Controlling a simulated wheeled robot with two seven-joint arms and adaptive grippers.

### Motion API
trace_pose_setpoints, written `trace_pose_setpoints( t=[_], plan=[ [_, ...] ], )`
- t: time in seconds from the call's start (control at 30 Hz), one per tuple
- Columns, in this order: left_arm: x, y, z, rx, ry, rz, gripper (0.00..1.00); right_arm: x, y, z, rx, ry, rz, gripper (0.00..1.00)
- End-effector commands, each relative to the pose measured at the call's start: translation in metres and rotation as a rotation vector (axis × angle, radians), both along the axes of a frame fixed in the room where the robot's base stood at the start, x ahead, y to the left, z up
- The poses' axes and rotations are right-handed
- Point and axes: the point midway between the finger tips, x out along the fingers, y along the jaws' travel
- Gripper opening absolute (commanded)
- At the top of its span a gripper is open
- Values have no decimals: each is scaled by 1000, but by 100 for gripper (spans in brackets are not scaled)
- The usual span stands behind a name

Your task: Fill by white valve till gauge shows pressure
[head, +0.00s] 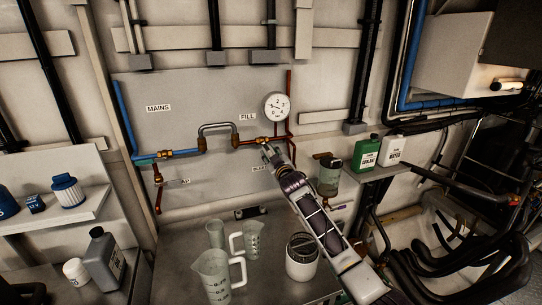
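The round white gauge (277,106) is on the wall panel at the upper right, above the pipe end. Its numbers show, but the needle is too small to read surely. The brass fill pipe fittings (247,142) run under the FILL label (247,116). My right gripper (270,153) is at the right end of this pipe, below the gauge. It covers the spot where a valve handle may be, and I cannot make out a white valve. Whether its fingers are closed on anything is too small to tell. My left gripper is not in view.
Measuring jugs (214,278) and a white tub (301,262) stand on the bench below. A clear canister (329,176) hangs right of my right arm. Green (366,152) and white (392,150) bottles stand on a shelf. The MAINS pipe (180,153) is at left.

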Motion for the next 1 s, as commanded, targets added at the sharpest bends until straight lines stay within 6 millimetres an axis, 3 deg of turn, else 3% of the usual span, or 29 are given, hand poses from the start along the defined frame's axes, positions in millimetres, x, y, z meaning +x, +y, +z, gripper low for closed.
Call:
trace_pose_setpoints(
  t=[0.57,1.0],
  plan=[
    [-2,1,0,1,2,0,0,-5,-2,-1,1,1,0,37],
    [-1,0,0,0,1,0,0,-31,-10,-1,0,0,0,37]
  ],
)
